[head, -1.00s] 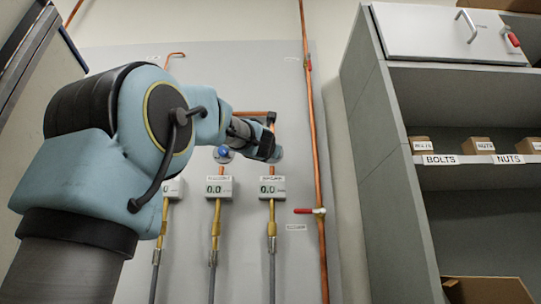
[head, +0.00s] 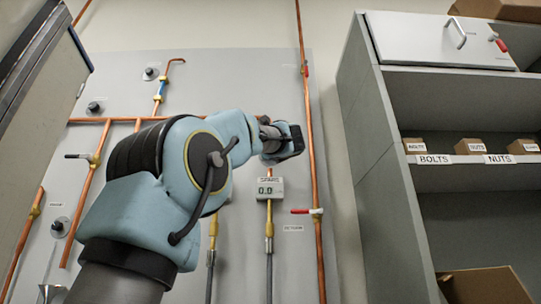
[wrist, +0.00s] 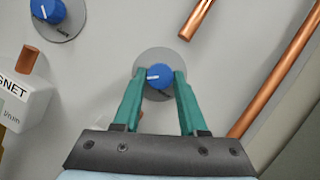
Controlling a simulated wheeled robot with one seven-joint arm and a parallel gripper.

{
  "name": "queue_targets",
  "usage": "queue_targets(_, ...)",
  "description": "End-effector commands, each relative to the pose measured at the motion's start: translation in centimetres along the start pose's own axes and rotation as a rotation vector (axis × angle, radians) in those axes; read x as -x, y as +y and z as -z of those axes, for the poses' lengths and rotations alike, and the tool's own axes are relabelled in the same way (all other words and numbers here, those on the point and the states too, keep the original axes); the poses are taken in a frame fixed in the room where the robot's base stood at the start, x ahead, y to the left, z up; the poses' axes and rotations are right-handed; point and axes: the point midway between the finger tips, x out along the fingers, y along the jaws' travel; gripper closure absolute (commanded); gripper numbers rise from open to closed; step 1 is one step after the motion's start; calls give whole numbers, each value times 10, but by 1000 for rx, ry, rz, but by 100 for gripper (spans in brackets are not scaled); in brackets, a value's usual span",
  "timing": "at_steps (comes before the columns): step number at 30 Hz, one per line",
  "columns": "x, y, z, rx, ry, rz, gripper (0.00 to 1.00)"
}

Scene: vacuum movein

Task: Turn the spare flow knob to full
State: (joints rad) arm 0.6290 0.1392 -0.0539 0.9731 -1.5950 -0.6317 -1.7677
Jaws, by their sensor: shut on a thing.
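In the wrist view, a blue flow knob (wrist: 158,76) with a white pointer line stands on a round grey plate on the panel. The line points left in the picture. My gripper (wrist: 159,80) has its two green fingers closed on the left and right sides of this knob. In the head view, my gripper (head: 294,141) is at the panel just above the rightmost meter (head: 265,188), which reads 0.0; its label is too small to read surely. The knob is hidden there behind my gripper.
A second blue knob (wrist: 46,9) is at upper left in the wrist view, near a meter (wrist: 22,99) whose label ends in "GNET". A copper pipe (wrist: 278,70) runs close on the right. A red-handled valve (head: 306,211) and a grey shelf (head: 375,160) stand right of my gripper.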

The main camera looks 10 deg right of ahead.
Motion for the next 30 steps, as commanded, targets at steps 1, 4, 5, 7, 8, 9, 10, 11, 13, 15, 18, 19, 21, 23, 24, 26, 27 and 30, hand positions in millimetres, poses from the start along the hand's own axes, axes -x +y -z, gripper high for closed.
queue_targets(1,0,0,1,23,0,-9,100)
queue_targets(4,0,0,0,62,-1,-26,100)
queue_targets(5,0,-1,0,71,0,-30,100)
queue_targets(7,0,-1,0,91,0,-38,100)
queue_targets(8,0,-1,0,98,-1,-41,100)
queue_targets(9,0,-1,0,105,-1,-44,100)
queue_targets(10,0,-1,0,110,-1,-46,100)
queue_targets(11,0,-1,-1,113,-1,-47,100)
queue_targets(13,0,-1,-1,120,-1,-49,100)
queue_targets(15,0,-1,-1,123,-1,-51,100)
queue_targets(18,0,-1,-1,124,-1,-51,100)
queue_targets(19,0,-1,-1,124,-1,-51,100)
queue_targets(21,0,-1,-1,124,-1,-51,100)
queue_targets(23,0,-1,-1,124,-1,-51,100)
queue_targets(24,0,-1,-1,124,-2,-51,100)
queue_targets(26,0,-1,-1,124,-2,-51,55)
queue_targets(27,0,-1,-1,124,-2,-51,51)
queue_targets(30,0,-1,-1,123,-2,-51,39)
